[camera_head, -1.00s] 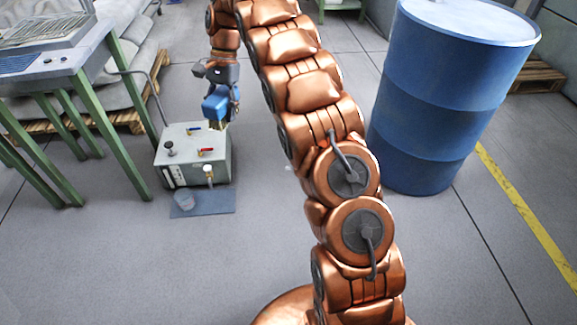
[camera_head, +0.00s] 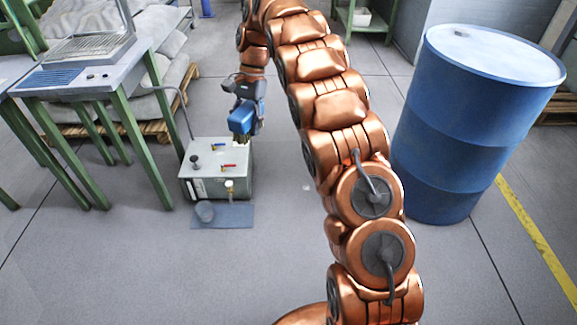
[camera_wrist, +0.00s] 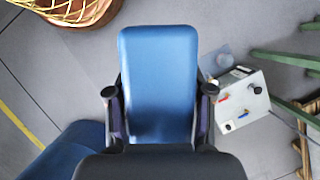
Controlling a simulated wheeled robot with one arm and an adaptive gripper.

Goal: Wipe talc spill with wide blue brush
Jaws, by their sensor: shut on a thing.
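The wide blue brush (camera_head: 241,117) is in my gripper (camera_head: 246,108), which is shut on it. In the head view it hangs over the grey box with valves, its pale bristle end pointing down. In the wrist view the brush's broad blue face (camera_wrist: 158,80) fills the middle, between the two dark fingers (camera_wrist: 160,97). Its bristles are hidden there. A small pale spot (camera_head: 306,187) lies on the floor right of the box; I cannot tell whether it is talc. No clear talc spill shows.
The grey box (camera_head: 217,172) stands on the floor behind a blue-grey mat (camera_head: 236,215). A green-legged table (camera_head: 137,150) is at left. A blue drum (camera_head: 470,130) stands right of my arm. The front floor is clear at left.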

